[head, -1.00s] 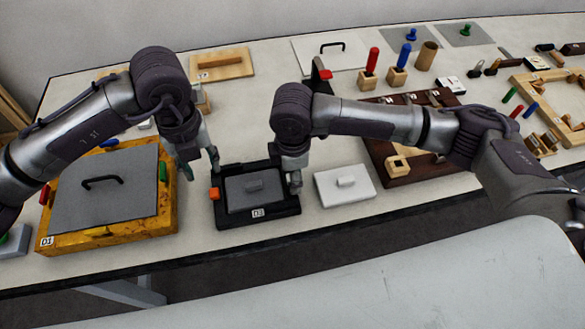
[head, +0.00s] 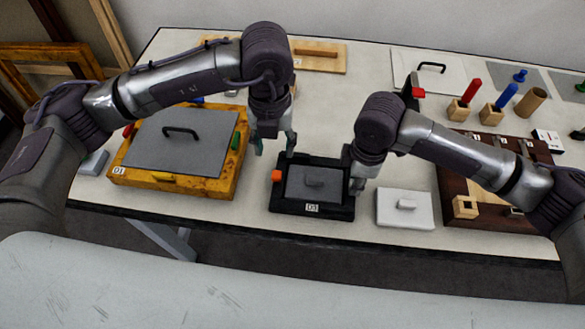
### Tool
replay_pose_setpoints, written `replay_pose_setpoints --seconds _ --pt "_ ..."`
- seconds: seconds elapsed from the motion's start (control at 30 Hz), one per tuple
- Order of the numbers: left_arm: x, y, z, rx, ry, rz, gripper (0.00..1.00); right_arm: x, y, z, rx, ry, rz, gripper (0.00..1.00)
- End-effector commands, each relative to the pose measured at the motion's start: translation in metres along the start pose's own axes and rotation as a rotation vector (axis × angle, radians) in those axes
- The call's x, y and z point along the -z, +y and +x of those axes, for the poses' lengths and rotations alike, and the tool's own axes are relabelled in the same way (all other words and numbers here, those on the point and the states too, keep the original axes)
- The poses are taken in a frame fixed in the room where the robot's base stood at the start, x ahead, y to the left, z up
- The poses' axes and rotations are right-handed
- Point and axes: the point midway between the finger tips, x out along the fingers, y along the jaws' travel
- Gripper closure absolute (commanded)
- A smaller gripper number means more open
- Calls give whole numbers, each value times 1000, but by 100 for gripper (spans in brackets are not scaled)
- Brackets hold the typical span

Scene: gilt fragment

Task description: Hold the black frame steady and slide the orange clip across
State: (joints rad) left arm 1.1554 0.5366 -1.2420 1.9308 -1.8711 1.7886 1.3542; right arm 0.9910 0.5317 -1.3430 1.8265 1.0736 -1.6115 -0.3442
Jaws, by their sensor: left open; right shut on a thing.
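The black frame (head: 284,204) lies flat on the table, with a grey panel (head: 314,184) with a small handle inside it and a D3 label on its front edge. The orange clip (head: 277,176) sits on the frame's left side. My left gripper (head: 273,150) is open, pointing down behind and above the clip, apart from it. My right gripper (head: 355,182) is shut on the frame's right side; its fingertips are partly hidden by its own wrist.
A white block with a handle (head: 405,209) lies right of the frame. A gilt yellow frame with a grey panel (head: 180,140) lies to the left. A dark brown board (head: 452,185) with wooden blocks is further right. Bare table shows between the frames.

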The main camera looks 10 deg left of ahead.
Motion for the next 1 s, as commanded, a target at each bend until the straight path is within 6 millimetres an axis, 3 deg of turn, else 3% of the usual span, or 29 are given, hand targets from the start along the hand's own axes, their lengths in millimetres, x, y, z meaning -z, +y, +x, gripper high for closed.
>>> replay_pose_setpoints --seconds 0.6,0.8,1.0 --pt "0 0 -17 -1 -1 1322 50 0 0 -1 -1 1 0 100" --pt "0 0 -20 -1 0 1564 50 0 0 -1 -1 1 0 100" --pt "0 0 -10 1 2 1626 50 0 0 -1 -1 1 0 100"
